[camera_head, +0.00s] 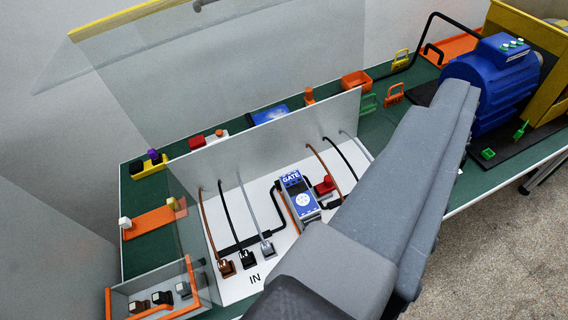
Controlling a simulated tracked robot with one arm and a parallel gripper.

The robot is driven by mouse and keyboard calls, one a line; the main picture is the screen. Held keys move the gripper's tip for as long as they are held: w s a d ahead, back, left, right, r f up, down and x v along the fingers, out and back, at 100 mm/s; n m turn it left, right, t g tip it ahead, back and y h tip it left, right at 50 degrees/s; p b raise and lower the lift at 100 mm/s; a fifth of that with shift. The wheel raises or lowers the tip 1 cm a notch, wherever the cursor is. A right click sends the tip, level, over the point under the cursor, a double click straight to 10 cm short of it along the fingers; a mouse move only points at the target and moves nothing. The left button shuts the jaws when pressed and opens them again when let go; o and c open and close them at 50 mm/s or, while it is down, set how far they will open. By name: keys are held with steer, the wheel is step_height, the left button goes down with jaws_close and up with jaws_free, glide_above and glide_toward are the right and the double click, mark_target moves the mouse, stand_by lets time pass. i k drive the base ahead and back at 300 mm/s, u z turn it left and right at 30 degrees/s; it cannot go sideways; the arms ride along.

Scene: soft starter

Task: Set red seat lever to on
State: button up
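A blue soft starter module labelled GATE (299,195) stands on a white panel (285,245) on the green table. A small red lever-like part (325,186) sits just right of the module. I take it for the red seat lever, but its on or off position is too small to tell. My grey arm crosses from the bottom middle to the upper right and covers the panel's right side. My gripper's fingers do not show.
A grey upright wall (285,142) stands behind the module, with brown, black and grey cables running from it. A clear raised sheet (240,65) stands behind. A blue motor (492,85) is at the right. An orange-edged box (155,296) is at the lower left.

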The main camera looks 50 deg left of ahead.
mark_target(322, 188)
steer(key=u, duration=0.75)
